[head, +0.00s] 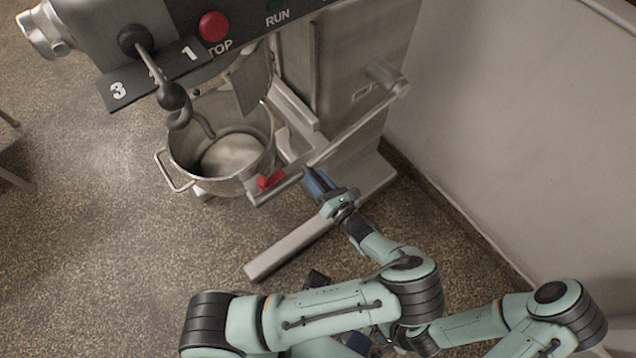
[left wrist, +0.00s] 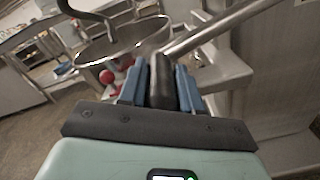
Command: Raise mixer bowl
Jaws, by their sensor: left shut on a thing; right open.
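The steel mixer bowl (head: 262,150) sits in its support below the mixer head, with pale contents in its bottom. The hook (head: 185,120) hangs over it. A lever (head: 355,130) runs down from a pivot on the mixer's side. My left gripper (head: 316,180) is shut on the lever's black grip. In the left wrist view the grip (left wrist: 162,85) lies between the blue fingers and the bowl (left wrist: 120,45) stands beyond, to the left. My right gripper is mostly hidden behind my left arm in the head view, low in the picture, apart from the lever.
A red clamp (head: 271,181) sits at the bowl's right side. The mixer's foot (head: 300,245) reaches out across the floor. A pale wall (head: 500,130) stands close on the right. The speckled floor (head: 90,250) to the left is clear.

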